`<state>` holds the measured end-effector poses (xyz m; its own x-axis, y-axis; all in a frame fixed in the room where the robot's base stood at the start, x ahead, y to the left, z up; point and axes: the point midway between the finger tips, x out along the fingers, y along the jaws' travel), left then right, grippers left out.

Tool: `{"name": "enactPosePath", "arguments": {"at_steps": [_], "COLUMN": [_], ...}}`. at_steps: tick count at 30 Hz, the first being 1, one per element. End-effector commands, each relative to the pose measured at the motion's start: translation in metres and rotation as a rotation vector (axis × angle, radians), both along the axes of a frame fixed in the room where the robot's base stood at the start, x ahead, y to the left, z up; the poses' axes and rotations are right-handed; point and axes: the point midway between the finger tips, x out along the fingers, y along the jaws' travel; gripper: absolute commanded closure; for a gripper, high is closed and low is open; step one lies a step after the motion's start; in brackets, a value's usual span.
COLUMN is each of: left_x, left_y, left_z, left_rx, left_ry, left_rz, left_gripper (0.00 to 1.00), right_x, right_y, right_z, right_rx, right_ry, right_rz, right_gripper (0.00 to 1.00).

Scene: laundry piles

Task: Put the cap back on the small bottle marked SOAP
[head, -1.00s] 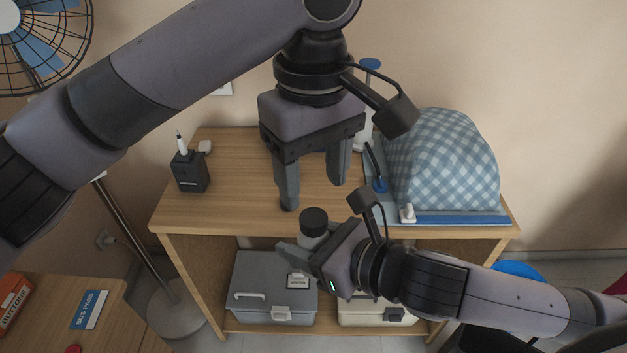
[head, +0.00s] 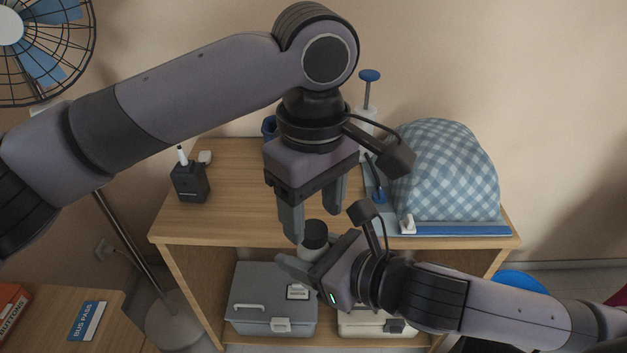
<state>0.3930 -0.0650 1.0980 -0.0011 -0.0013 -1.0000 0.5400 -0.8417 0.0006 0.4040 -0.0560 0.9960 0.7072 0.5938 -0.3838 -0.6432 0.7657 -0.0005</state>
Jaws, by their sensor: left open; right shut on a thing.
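A small pale bottle (head: 309,253) with a dark round cap (head: 314,234) on its top stands upright in my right gripper (head: 298,268), which is shut on it in front of the table's front edge. No label shows on the bottle; the gripper hides much of its body. I cannot tell whether the cap is seated or loose. My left gripper (head: 314,226) is open, pointing down, just above or around the cap. One fingertip is left of the cap, the other at its right and behind; I cannot tell whether they touch it.
The wooden table (head: 225,215) has free room at its left and middle. A dark holder (head: 190,183) with a white pen stands at the left. A checked cloth-covered mound (head: 445,175) fills the right. A blue-topped dispenser (head: 368,76) stands behind. A grey box (head: 270,300) sits below.

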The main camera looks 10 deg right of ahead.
Motion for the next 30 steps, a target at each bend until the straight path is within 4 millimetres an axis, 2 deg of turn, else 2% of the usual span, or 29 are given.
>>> {"name": "enactPosePath", "arguments": {"at_steps": [3,6,17,22,23,27,30], "left_x": [0.000,0.000,0.000,0.000,0.000,0.000,0.000], "left_y": [0.000,0.001,0.000,0.000,0.000,0.000,0.000], "left_z": [-0.015,-0.023,-0.027,-0.027,-0.027,-0.027,-0.027], "left_rx": [0.000,0.001,0.000,0.000,0.000,0.000,0.000], "left_ry": [0.001,0.000,0.000,0.000,0.000,0.000,0.001], "left_rz": [0.001,0.001,0.000,0.000,0.000,-0.011,-0.083], "left_gripper": [0.41,0.41,0.41,0.97,1.00,1.00,1.00], "right_x": [0.000,0.000,0.000,0.000,0.000,0.000,0.000], "right_y": [0.000,0.000,0.000,0.000,0.000,0.000,0.000], "right_z": [0.001,0.001,0.001,0.001,0.001,0.001,0.001], "right_rx": [0.001,0.001,0.001,0.001,0.001,0.001,0.001], "right_ry": [-0.001,-0.001,-0.001,-0.001,-0.001,-0.001,-0.001], "right_rz": [0.000,0.000,0.000,0.000,0.000,0.000,0.000], "right_gripper": [1.00,1.00,1.00,1.00,1.00,1.00,1.00]}}
